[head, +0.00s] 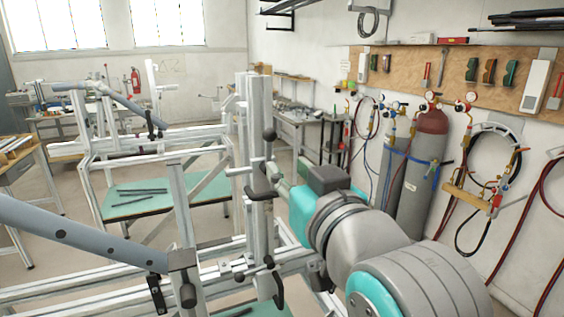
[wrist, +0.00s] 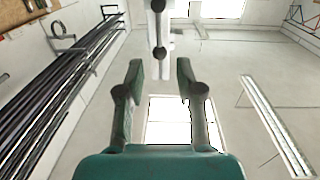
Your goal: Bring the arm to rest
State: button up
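My gripper (wrist: 160,78) shows in the wrist view with its two green fingers spread apart and nothing between them. Beyond the fingertips stands a pale metal upright (wrist: 157,22) with dark knobs; I cannot tell the gap to it. In the head view my arm (head: 365,235) reaches from the lower right toward the aluminium frame jig (head: 259,130). The arm's far end is close to the jig's upright and its dark clamp handles (head: 265,188).
A grey tube (head: 85,235) lies across the jig at lower left. Gas cylinders (head: 423,170) with hoses stand by the right wall under a tool board (head: 455,75). A second frame (head: 155,150) stands behind. A rack of dark bars (wrist: 65,85) shows in the wrist view.

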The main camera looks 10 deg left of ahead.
jog(key=shift+s+d, duration=0.25)
jog(key=shift+s, duration=0.2)
jog(key=shift+f, duration=0.1)
jog(key=d+f+m+h, duration=0.15)
jog(key=d+f, duration=0.35)
jog(key=f, duration=0.8)
jog(key=d+f+m+h, duration=0.15)
jog(key=d+f, duration=0.25)
jog(key=f, duration=0.9)
jog(key=s+d+f+m+h, duration=0.1)
jog(key=s+d+f, duration=0.35)
jog(key=f, duration=0.25)
jog(key=s+d+f+h, duration=0.2)
jog(key=s+d+f, duration=0.25)
jog(key=f, duration=0.25)
jog(key=s+d+f+h, duration=0.1)
jog(key=s+d+f, duration=0.1)
jog(key=s, duration=0.7)
jog(key=s+d+f+m+h, duration=0.1)
jog(key=s+d, duration=0.1)
jog(key=s, duration=0.7)
jog(key=s+d+f+m+h, duration=0.1)
jog(key=s+d+f, duration=0.1)
jog(key=s, duration=0.7)
jog(key=shift+s+d+f+g, duration=0.3)
jog(key=shift+s+d, duration=0.05)
jog(key=shift+s, duration=0.05)
